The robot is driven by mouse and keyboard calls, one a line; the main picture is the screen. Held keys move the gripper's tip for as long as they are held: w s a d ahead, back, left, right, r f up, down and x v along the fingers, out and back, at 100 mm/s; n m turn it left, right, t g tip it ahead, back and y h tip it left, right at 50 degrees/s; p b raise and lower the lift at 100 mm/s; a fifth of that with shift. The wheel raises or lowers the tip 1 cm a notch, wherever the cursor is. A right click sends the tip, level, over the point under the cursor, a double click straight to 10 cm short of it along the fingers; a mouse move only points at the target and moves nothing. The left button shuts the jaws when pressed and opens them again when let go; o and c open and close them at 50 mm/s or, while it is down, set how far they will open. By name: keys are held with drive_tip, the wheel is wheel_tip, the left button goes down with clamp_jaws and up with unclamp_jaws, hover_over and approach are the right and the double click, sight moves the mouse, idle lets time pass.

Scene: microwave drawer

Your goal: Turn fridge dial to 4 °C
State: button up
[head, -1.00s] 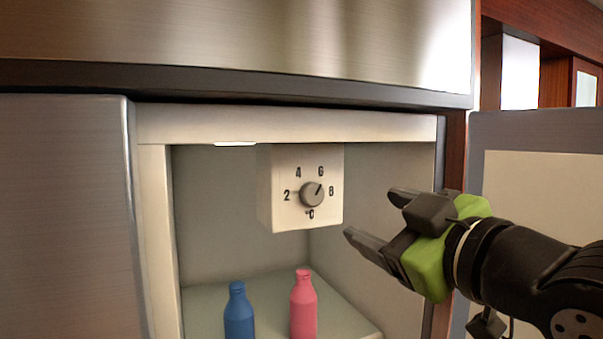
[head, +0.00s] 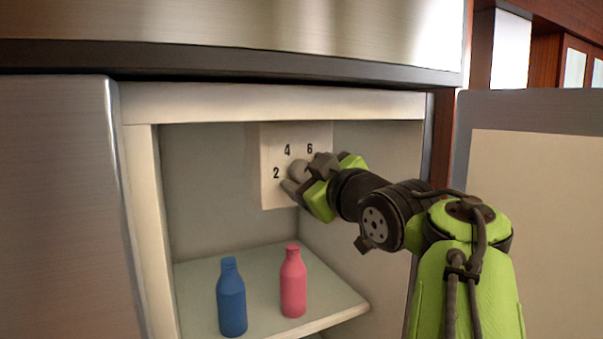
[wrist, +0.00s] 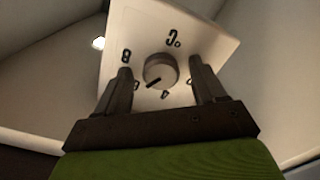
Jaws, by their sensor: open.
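The white fridge dial box (head: 268,185) hangs from the inside top of the fridge, and its 2, 4 and 6 marks show in the head view. The round grey dial (wrist: 160,69) shows clearly in the wrist view, where the box face appears upside down. The dial's dark pointer line aims to the lower left there, near the partly hidden 6. My gripper (head: 301,178) is at the dial, with its fingers apart on either side of the dial in the wrist view. Contact with the dial cannot be told. The gripper covers the 8 and °C marks in the head view.
A blue bottle (head: 231,300) and a pink bottle (head: 293,284) stand on the fridge shelf (head: 262,262) below the dial box. The open fridge door (head: 545,200) is at the right. A steel panel (head: 60,210) is at the left.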

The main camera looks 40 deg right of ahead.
drive_tip(key=shift+c, duration=0.2)
drive_tip(key=c, duration=1)
drive_tip(key=shift+b, duration=0.3)
drive_tip(key=shift+f+n+b, duration=0.15)
drive_tip(key=shift+n+b, duration=0.3)
drive_tip(key=shift+n, duration=0.25)
drive_tip(key=n+b, duration=0.2)
drive_tip(key=n, duration=0.1)
drive_tip(key=n+b, duration=0.1)
drive_tip(key=n, duration=0.3)
drive_tip(key=shift+b, duration=0.35)
drive_tip(key=shift+r+n+b, duration=0.2)
drive_tip(key=shift+n+b, duration=0.15)
drive_tip(key=shift+n, duration=1.25)
